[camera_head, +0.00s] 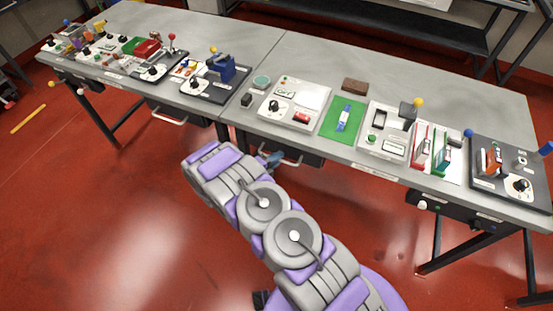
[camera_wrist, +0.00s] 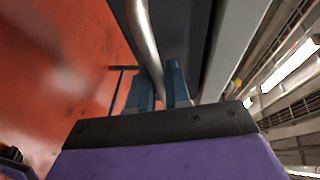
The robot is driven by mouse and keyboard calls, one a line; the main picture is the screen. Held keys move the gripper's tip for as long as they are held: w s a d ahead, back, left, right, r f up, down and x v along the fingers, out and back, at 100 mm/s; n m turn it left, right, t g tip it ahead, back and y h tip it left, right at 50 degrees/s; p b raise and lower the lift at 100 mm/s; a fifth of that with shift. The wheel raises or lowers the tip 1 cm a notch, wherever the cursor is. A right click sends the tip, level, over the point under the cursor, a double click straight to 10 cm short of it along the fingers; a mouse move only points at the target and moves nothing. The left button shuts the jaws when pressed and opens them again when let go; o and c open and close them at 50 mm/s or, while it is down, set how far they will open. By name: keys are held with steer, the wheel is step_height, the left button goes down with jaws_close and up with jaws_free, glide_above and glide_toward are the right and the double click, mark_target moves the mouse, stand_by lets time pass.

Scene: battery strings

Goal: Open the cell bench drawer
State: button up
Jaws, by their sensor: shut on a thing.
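The cell bench (camera_head: 300,140) is a long grey table. Under its front edge is a dark drawer (camera_head: 312,158) with a pale metal bar handle (camera_head: 290,162). The dark drawer front (camera_wrist: 188,30) is just right of the handle. How far the drawer is out cannot be told.
A second drawer handle (camera_head: 169,118) shows under the left bench. On the bench top are a green mat (camera_head: 343,118), a white panel (camera_head: 290,100) and several lever devices. Dark table legs (camera_head: 437,235) stand at the right. The red floor (camera_head: 120,210) in front is clear.

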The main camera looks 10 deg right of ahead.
steer(key=shift+f, duration=0.1)
jaws_close()
steer(key=shift+s, duration=0.1)
